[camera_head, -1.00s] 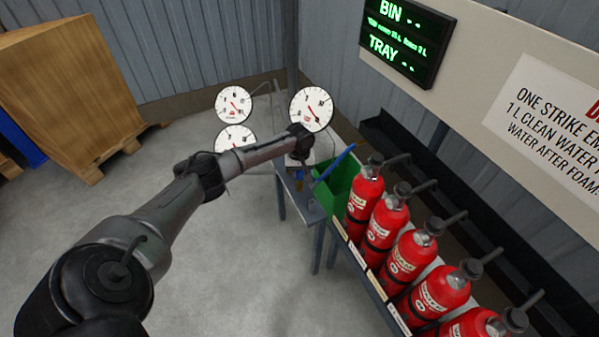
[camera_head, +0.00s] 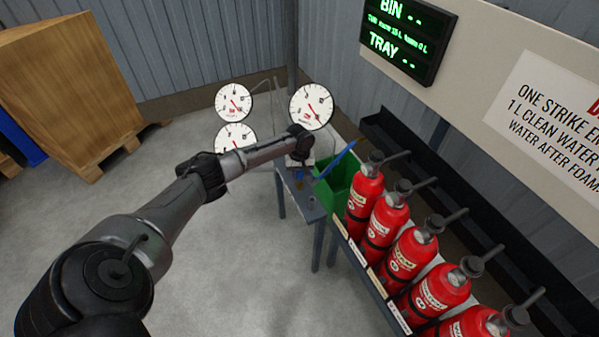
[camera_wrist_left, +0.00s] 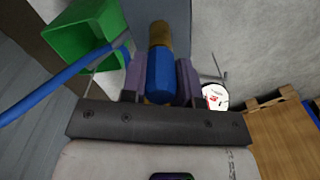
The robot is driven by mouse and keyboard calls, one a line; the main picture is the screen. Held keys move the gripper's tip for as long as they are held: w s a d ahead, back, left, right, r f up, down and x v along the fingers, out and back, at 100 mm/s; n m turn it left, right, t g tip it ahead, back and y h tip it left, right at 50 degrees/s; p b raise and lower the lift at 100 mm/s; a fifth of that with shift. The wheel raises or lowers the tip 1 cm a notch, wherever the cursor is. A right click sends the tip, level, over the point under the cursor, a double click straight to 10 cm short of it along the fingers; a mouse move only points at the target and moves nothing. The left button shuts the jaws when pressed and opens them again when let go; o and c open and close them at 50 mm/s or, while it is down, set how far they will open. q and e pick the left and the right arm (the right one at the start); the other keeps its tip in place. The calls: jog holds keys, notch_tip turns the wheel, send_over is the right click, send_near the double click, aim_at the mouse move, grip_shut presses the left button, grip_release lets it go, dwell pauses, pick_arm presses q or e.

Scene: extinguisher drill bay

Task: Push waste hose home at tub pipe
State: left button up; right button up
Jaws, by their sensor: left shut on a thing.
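My left gripper (camera_wrist_left: 160,72) is shut on a short blue sleeve, which I take for the end of the waste hose (camera_wrist_left: 160,75). A brass-coloured piece (camera_wrist_left: 158,33) shows at the sleeve's far end. I cannot tell whether it is the tub pipe or how deep the sleeve sits. In the head view the left gripper (camera_head: 299,168) is small, over the grey stand by the green tub (camera_head: 338,192). The tub also shows in the left wrist view (camera_wrist_left: 66,42). A long blue tube (camera_head: 336,161) slants over the tub. My right gripper is not in view.
Several red extinguishers (camera_head: 387,220) stand in a row on the grey bench right of the tub. White dials (camera_head: 311,106) show around my left forearm. A wooden crate (camera_head: 65,90) stands at the left. The floor (camera_head: 250,260) in front is clear.

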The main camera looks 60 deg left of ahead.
pick_arm(q)
jog(key=o, duration=1)
jog(key=shift+c, duration=0.2)
jog(key=shift+o, duration=0.3)
notch_tip(320, 180, up, 12)
jog(key=p, duration=0.5)
jog(key=shift+f, duration=0.15)
jog(key=shift+r+p, duration=0.45)
jog(key=shift+r, duration=0.6)
